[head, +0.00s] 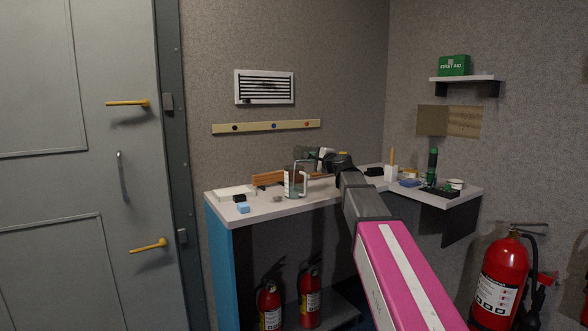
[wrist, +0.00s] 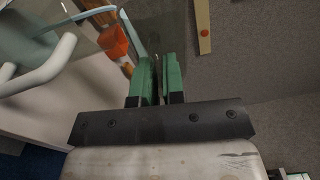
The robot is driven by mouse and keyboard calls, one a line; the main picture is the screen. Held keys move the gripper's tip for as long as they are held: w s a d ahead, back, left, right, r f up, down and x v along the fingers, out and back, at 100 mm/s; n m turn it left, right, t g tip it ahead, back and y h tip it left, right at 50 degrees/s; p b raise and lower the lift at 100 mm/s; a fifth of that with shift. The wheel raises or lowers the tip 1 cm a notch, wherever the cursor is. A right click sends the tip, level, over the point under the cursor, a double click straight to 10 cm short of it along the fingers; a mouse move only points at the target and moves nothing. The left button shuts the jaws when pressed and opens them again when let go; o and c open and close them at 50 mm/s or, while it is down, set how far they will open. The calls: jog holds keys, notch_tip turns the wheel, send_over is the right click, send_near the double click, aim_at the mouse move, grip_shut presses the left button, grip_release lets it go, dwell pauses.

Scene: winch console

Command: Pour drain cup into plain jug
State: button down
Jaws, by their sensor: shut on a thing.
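The plain jug (head: 290,184) stands near the front edge of the worktop, clear-walled with a white handle. In the wrist view its handle and greenish body (wrist: 22,42) are at upper left. My gripper (head: 324,158) is above the worktop, just right of and higher than the jug. Its green fingers (wrist: 160,62) are close together, shut on what looks like the clear drain cup (wrist: 168,22). The cup is see-through and cut off at the top of the wrist view; its tilt and contents are hard to tell. The arm partly hides the worktop behind.
Small items crowd the right end. Fire extinguishers (head: 310,295) stand below.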

jog(key=shift+s+a+r+n, duration=0.1)
jog(key=shift+r+n, duration=0.1)
jog(key=shift+n, duration=0.3)
dwell(0.8)
